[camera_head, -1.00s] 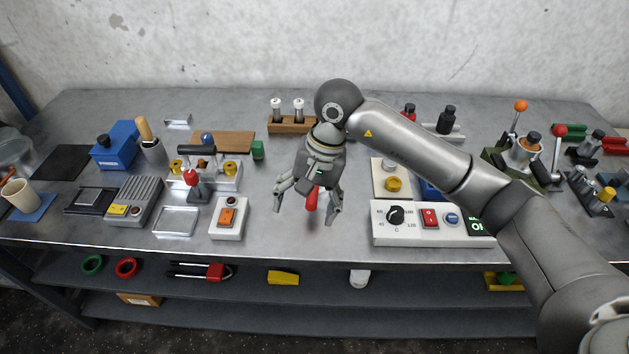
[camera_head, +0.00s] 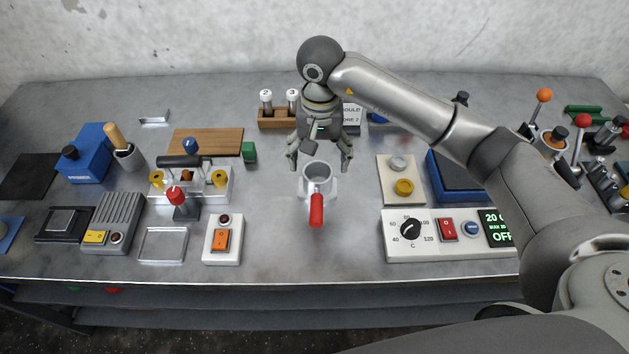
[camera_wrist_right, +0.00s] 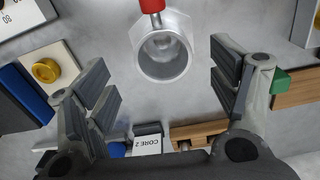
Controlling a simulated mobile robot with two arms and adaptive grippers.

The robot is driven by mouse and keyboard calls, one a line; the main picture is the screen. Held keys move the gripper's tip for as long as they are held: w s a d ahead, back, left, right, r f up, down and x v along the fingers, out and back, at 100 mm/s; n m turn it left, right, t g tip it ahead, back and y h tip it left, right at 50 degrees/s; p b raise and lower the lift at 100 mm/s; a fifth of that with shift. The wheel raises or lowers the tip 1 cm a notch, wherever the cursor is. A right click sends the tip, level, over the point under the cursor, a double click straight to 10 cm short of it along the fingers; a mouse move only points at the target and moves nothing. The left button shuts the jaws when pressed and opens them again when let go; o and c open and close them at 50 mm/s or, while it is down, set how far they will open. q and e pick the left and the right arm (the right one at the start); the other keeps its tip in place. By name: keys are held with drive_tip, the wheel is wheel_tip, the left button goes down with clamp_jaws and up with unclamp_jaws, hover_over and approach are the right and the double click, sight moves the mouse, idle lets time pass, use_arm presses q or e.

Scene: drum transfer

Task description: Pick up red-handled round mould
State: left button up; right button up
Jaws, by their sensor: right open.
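The red-handled round mould is a grey metal cup (camera_head: 314,181) with a red handle pointing to the table's front edge. It stands on the bench in the middle. In the right wrist view the mould (camera_wrist_right: 162,52) shows from above as a hollow ring, its red handle at the top edge. My right gripper (camera_head: 321,165) is open and empty, just behind and above the mould. In the wrist view its fingers (camera_wrist_right: 165,88) are spread to either side, with the mould beyond the fingertips and apart from them. My left gripper is not in view.
To the right are a beige pad with a yellow knob (camera_head: 403,187) and a white control box (camera_head: 447,235). To the left are a switch box (camera_head: 223,240) and a clamp fixture (camera_head: 190,183). A wooden tube rack (camera_head: 278,118) stands behind. The bench before the handle is clear.

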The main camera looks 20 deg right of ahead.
sight(317, 181)
drive_tip(key=f, duration=0.1)
drive_tip(key=s+f, duration=0.1)
drive_tip(key=shift+f, duration=0.3)
drive_tip(key=shift+w+f+p, duration=0.15)
drive_tip(key=shift+f+p, duration=0.1)
drive_tip(key=shift+p, duration=0.15)
drive_tip(key=shift+w+a+f, duration=0.1)
drive_tip(key=shift+f, duration=0.25)
wheel_tip(317, 181, down, 4)
drive_tip(key=shift+r+p, duration=0.1)
drive_tip(key=shift+p, duration=1.05)
drive_tip(key=shift+w+f, duration=0.1)
drive_tip(key=shift+f, duration=0.15)
drive_tip(key=c, duration=1.4)
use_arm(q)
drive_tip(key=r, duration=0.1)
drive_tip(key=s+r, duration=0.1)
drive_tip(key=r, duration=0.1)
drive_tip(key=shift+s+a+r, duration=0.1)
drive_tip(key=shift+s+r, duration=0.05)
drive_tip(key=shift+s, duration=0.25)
use_arm(e)
drive_tip(key=shift+c, duration=0.8)
